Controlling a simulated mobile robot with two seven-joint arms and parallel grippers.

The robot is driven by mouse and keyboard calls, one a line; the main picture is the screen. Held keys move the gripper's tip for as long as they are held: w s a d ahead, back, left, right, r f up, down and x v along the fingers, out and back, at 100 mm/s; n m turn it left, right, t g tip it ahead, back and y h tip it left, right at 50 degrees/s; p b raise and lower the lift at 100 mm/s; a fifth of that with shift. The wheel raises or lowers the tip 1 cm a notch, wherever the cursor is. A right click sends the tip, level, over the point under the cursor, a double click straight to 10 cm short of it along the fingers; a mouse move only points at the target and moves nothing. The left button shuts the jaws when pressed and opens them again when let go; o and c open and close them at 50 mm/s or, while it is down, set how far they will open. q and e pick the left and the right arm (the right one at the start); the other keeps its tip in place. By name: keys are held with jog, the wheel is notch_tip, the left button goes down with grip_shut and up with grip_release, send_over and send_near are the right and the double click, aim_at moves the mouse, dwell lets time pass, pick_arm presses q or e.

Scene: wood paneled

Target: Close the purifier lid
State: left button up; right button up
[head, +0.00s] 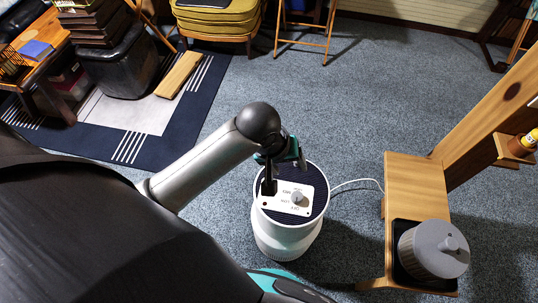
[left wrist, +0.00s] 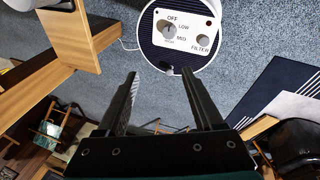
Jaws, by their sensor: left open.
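The purifier (head: 283,240) is a white cylinder standing on the carpet, with a dark ribbed round top. A white control panel with a grey knob (head: 297,197) sits on that top. In the left wrist view, the purifier (left wrist: 145,40) shows at the top with OFF, LOW, MID and FILTER markings. I see no clearly raised lid and cannot tell a separate lid from the top. My left gripper (head: 275,178) is over the far-left part of the top, open and empty. My right gripper is not in view.
A wooden stand (head: 415,175) is at the right, carrying a grey lidded pot (head: 432,250) on a black tray. A white cord (head: 357,182) runs from the purifier towards it. A dark bin (head: 118,65) and wood plank (head: 179,75) are upper left. Carpet beyond the purifier is clear.

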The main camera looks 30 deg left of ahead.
pick_arm(q)
jog(key=s+a+m, duration=0.1)
jog(key=s+m, duration=0.4)
jog(key=s, duration=0.1)
jog(key=shift+s+a+f+y, duration=0.2)
jog(key=shift+s+f+y, duration=0.05)
jog(key=shift+s+y, duration=0.1)
dwell(0.5)
